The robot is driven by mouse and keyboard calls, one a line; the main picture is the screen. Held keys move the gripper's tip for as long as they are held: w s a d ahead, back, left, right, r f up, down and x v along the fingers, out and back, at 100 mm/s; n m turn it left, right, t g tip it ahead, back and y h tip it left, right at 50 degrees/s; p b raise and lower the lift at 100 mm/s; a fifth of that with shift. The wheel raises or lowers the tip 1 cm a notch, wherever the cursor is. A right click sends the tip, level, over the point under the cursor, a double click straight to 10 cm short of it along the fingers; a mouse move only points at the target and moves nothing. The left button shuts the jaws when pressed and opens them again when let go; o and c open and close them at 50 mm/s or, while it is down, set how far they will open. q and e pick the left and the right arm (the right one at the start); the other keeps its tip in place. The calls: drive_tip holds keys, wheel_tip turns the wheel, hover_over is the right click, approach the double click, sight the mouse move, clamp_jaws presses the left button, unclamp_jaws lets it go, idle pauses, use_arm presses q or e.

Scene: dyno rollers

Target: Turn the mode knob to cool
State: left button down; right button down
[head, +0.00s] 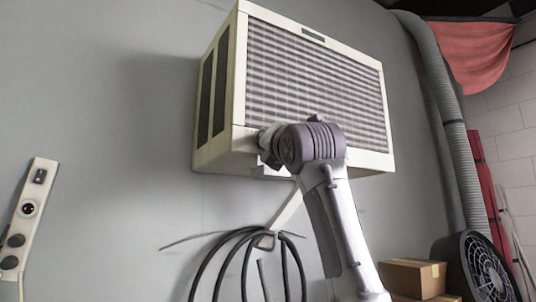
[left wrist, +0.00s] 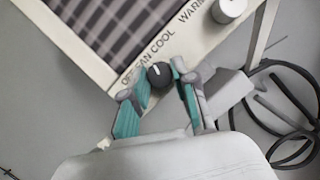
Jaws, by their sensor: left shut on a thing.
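The wall-mounted air conditioner (head: 355,155) has a cream frame and a grille. In the left wrist view, its lower panel (left wrist: 62,38) carries the printed words OFF, FAN, COOL and WARM. The black mode knob (left wrist: 159,75) has a white pointer mark and sits below the words FAN and COOL. The mark tilts up and left; its exact setting is hard to tell. My left gripper (left wrist: 153,82) has its teal-padded fingers on both sides of this knob, shut on it. In the head view my left wrist hides the knob and fingers. My right gripper is not in view.
A silvery-white second knob (left wrist: 228,10) is near the word WARM. Black cable loops (head: 243,265) hang below the unit. A power strip (head: 28,215) is on the left wall. A duct (head: 448,110), a cardboard box (head: 412,277) and a fan (head: 485,268) are at right.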

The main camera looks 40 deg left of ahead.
use_arm(q)
drive_tip(key=shift+s+r+m+t+h+b, duration=0.15)
drive_tip(key=shift+m+h+b, duration=0.3)
drive_tip(key=shift+m, duration=0.8)
drive_tip(key=shift+w+m+t+h+b, duration=0.15)
drive_tip(key=shift+m+h+b, duration=0.25)
drive_tip(key=shift+m, duration=0.8)
drive_tip(key=shift+s+r+m+t+h+b, duration=0.15)
drive_tip(key=shift+m+h+b, duration=0.25)
drive_tip(key=shift+m, duration=0.85)
drive_tip(key=shift+f+h, duration=0.1)
drive_tip(key=shift+h, duration=0.15)
drive_tip(key=c, duration=0.9)
unclamp_jaws()
drive_tip(key=v, duration=0.7)
drive_tip(key=shift+d+f, duration=0.15)
drive_tip(key=shift+d, duration=0.05)
